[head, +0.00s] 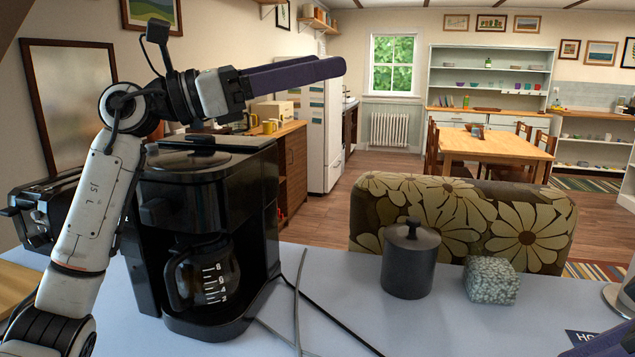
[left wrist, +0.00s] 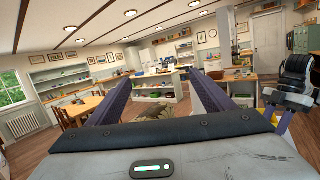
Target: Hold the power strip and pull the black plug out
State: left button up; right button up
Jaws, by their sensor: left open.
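My left gripper (head: 338,68) is raised high above the table, over the coffee maker, with its long purple fingers pointing right. In the left wrist view its two fingers (left wrist: 160,82) stand wide apart with nothing between them. The power strip and the black plug do not show in either view. A black cable (head: 325,312) and a grey cable (head: 297,300) run over the table beside the coffee maker toward the front edge of the picture; their ends are hidden. A purple finger of my right gripper (head: 608,342) just shows at the bottom right corner, cut off.
A black coffee maker (head: 210,235) with a glass pot stands on the blue-grey table (head: 345,280), below my left arm. A dark lidded canister (head: 410,262) and a speckled stone-like block (head: 491,280) stand right of the cables. A floral chair back (head: 460,215) rises behind the table.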

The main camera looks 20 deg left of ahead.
pick_arm(q)
jog(key=s+d+f+m+g+y, duration=0.2)
jog(key=d+f+g, duration=0.25)
jog(key=f, duration=0.45)
jog(key=s+d+f+m+g+y, duration=0.25)
jog(key=d+f, duration=0.25)
jog(key=f, duration=0.3)
jog(key=s+a+f+m+g+y, duration=0.1)
jog(key=s+a+f+g+y, duration=0.2)
jog(key=f, duration=0.5)
jog(key=s+f+g+y, duration=0.2)
jog(key=s+f+y, duration=0.25)
jog(key=f, duration=0.25)
jog(key=x, duration=0.9)
jog(key=shift+s+d+f, duration=0.15)
jog(key=shift+d+f, duration=0.1)
jog(key=shift+d, duration=0.05)
jog(key=shift+c, duration=0.3)
jog(key=shift+h, duration=0.3)
grip_shut()
